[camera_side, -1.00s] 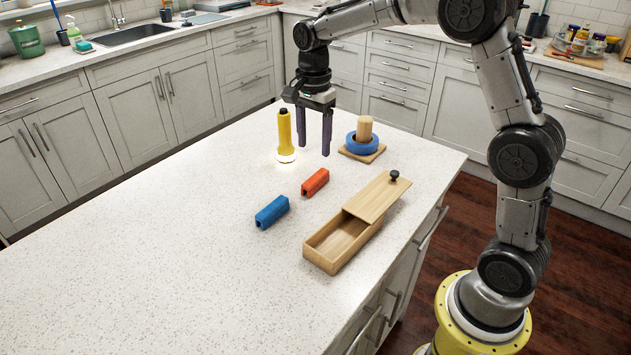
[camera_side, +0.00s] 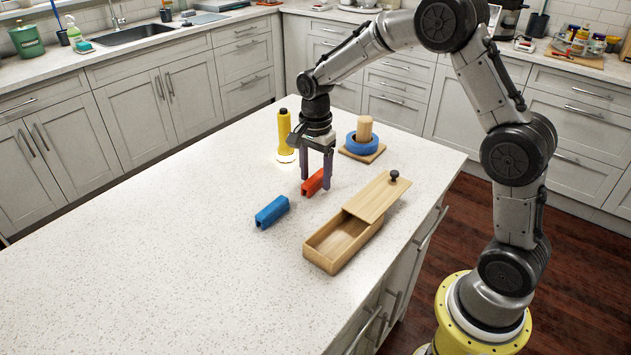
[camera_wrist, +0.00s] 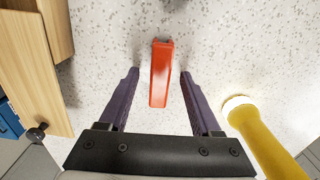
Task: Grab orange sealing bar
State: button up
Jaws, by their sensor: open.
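The orange sealing bar (camera_side: 313,183) lies on the white speckled counter, just behind the blue bar (camera_side: 272,211) in the side view. My gripper (camera_side: 317,187) is open and low over the orange bar, with one finger on each side of it in that view. In the wrist view the orange bar (camera_wrist: 161,73) lies between and partly beyond the open fingers of my gripper (camera_wrist: 159,74), with a gap on both sides. I cannot tell exactly how high the fingertips are above the counter.
A wooden box (camera_side: 340,244) with its knobbed lid (camera_side: 377,196) slid partly open stands to the right. A yellow flashlight (camera_side: 284,133) stands lit at the left of my gripper. A blue ring (camera_side: 362,146) sits around a wooden post behind. The counter's left front is clear.

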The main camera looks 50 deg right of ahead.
grip_shut()
jog(key=shift+r, duration=0.1)
dwell(0.3)
